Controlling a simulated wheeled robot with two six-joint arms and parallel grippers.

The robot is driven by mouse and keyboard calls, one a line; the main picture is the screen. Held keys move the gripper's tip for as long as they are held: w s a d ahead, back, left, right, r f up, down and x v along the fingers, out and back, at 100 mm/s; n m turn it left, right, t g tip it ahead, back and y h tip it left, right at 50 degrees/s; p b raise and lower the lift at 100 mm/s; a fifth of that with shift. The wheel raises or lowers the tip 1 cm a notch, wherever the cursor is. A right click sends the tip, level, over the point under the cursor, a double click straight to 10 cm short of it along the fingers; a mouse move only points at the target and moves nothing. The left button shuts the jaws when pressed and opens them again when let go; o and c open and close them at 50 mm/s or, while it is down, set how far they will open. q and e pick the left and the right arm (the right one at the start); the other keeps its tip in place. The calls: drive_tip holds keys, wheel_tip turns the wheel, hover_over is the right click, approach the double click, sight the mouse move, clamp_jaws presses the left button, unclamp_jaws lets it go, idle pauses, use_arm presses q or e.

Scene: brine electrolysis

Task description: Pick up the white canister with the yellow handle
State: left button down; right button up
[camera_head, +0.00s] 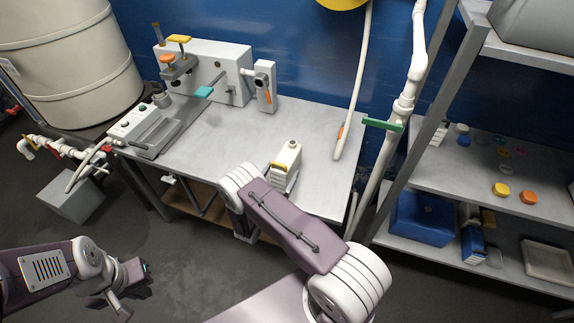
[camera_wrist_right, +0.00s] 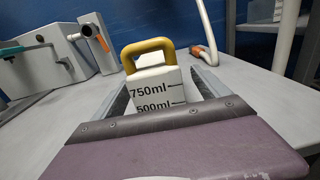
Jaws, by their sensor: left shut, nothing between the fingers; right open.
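The white canister (camera_head: 287,160) with a yellow handle (camera_head: 279,166) stands upright on the grey table near its front edge. In the right wrist view the canister (camera_wrist_right: 157,88) shows its 750ml and 500ml marks, with the yellow handle (camera_wrist_right: 148,46) on top. My right gripper (camera_wrist_right: 160,85) is open, with a finger at each side of the canister's lower part; contact cannot be told. In the head view my right arm hides most of that gripper. My left gripper (camera_head: 132,282) is shut and empty, low over the floor at the left.
A white apparatus (camera_head: 215,65) and a control box (camera_head: 145,128) stand at the table's back left. A white hose (camera_head: 355,85) hangs down to the table right of the canister. A shelf rack (camera_head: 450,165) stands at the right. The tabletop's middle is clear.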

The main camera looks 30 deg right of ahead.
sight(285, 161)
drive_tip(key=x, duration=0.4)
drive_tip(key=shift+w+r, duration=0.15)
drive_tip(key=shift+w+d, duration=0.3)
drive_tip(key=shift+a, duration=0.1)
drive_tip(key=c, duration=1.6)
drive_tip(key=shift+r, duration=0.45)
drive_tip(key=shift+c, duration=0.2)
wheel_tip(285, 161, up, 3)
drive_tip(key=shift+f+p, duration=0.1)
drive_tip(key=shift+p, duration=0.3)
drive_tip(key=s+d+r, duration=0.7)
drive_tip(key=d, duration=0.2)
drive_tip(key=shift+d, duration=0.25)
